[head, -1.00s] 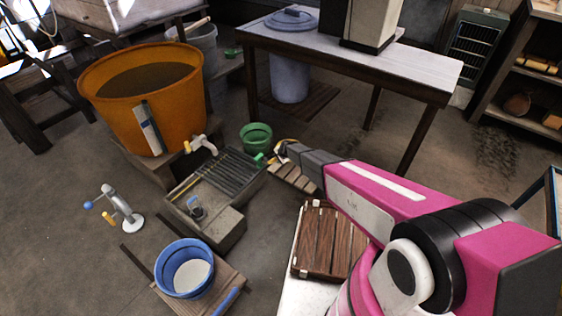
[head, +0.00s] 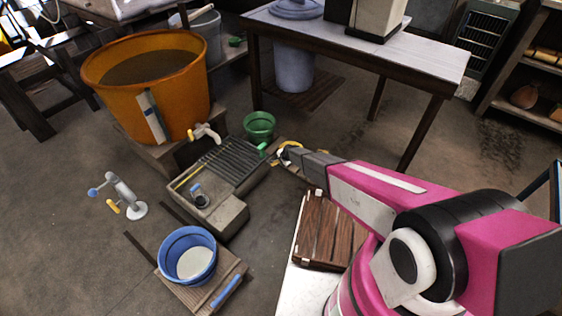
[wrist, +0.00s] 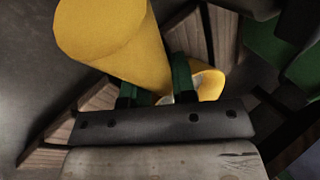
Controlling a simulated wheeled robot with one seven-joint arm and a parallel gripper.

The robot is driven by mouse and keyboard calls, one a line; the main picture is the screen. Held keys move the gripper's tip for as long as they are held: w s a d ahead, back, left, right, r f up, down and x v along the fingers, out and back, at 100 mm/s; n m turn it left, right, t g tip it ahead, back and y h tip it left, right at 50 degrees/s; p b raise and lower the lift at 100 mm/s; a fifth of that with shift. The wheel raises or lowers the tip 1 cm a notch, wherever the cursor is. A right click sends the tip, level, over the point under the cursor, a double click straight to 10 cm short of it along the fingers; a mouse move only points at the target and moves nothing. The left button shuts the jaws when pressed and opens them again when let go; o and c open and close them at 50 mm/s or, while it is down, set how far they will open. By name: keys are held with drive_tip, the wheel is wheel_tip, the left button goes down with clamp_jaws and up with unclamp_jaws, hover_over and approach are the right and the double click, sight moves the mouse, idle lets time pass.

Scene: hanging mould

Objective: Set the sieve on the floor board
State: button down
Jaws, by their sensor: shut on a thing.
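My gripper (head: 284,154) is shut on a yellow thing (head: 293,147), which I take to be the sieve. In the wrist view the sieve (wrist: 118,40) shows a thick yellow cylinder and a curved yellow piece with a pale inside. The green fingers (wrist: 155,92) of my gripper are against it, and part of it is hidden behind them. A slatted wooden floor board (wrist: 185,38) lies beneath it in the wrist view. In the head view my arm and gripper cover most of that board. I cannot tell whether the sieve touches the board.
A grey stone basin (head: 220,213) with a grate is left of the gripper, and a green bucket (head: 259,126) stands behind. A blue tub (head: 187,256) stands front left. An orange vat (head: 155,95) and a table (head: 350,58) are farther back. A wooden crate lid (head: 328,232) lies beside my arm.

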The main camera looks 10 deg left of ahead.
drive_tip(key=shift+f, duration=0.15)
drive_tip(key=c, duration=0.9)
unclamp_jaws()
drive_tip(key=shift+c, duration=0.2)
drive_tip(key=s+d+r+n+h, duration=0.1)
drive_tip(key=s+d+r, duration=0.2)
drive_tip(key=d+r, duration=0.75)
drive_tip(key=s+d+r+n, duration=0.1)
drive_tip(key=s+d+r, duration=0.45)
drive_tip(key=r, duration=0.75)
drive_tip(key=s+d+r+n+g+h, duration=0.1)
drive_tip(key=s+d+r+n, duration=0.1)
drive_tip(key=s+d+r, duration=0.3)
drive_tip(key=s+d+r+n+g+h, duration=0.1)
drive_tip(key=s+d+r, duration=0.5)
drive_tip(key=d+r, duration=0.5)
drive_tip(key=s+d+r+n+g+h, duration=0.1)
drive_tip(key=s+d+r, duration=0.5)
drive_tip(key=d, duration=0.8)
wheel_tip(320, 180, up, 3)
drive_tip(key=shift+r+n+g+h, duration=0.1)
drive_tip(key=shift+n+g+h, duration=0.25)
drive_tip(key=shift+n, duration=0.45)
